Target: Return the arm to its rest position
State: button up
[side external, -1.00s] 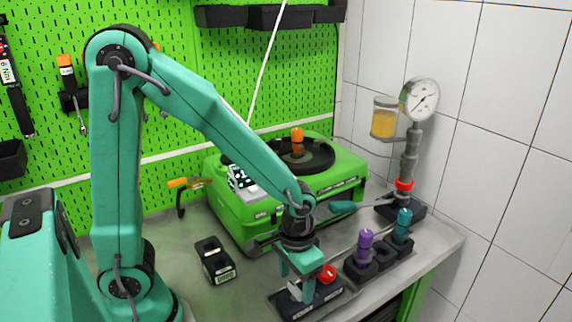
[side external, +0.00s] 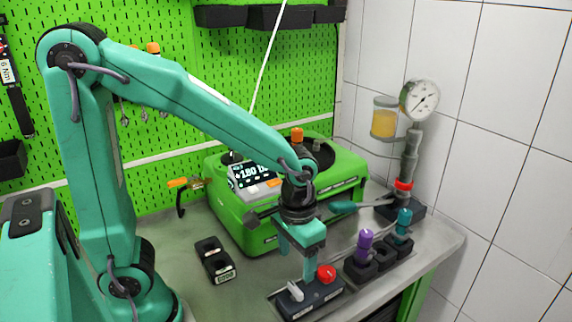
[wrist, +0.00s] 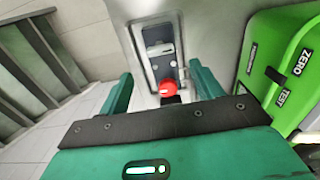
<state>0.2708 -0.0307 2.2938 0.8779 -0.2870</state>
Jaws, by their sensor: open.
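My gripper (side external: 307,262) hangs pointing down just above a small black block (side external: 308,299) with a red knob (side external: 327,272) and a light grey lever (side external: 295,290). In the wrist view my gripper (wrist: 160,80) is open, its two teal fingers well apart with nothing between them. The red knob (wrist: 167,88) and the lever (wrist: 160,49) show beyond the fingers. My arm is bent, its upper link leaning back to the left.
A green test machine (side external: 262,226) with a lit display stands behind my gripper. Purple (side external: 365,240) and teal (side external: 403,224) capped parts stand in black holders to the right. A pressure gauge (side external: 420,100) stands behind them. A black two-hole holder (side external: 215,260) lies left.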

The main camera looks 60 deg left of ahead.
jog(key=shift+r, duration=0.1)
jog(key=s+a+r+t, duration=0.5)
jog(key=a+r, duration=0.3)
jog(key=r, duration=0.3)
jog(key=shift+s+t, duration=0.3)
jog(key=shift+s, duration=0.4)
jog(key=shift+r, duration=0.1)
dwell(0.5)
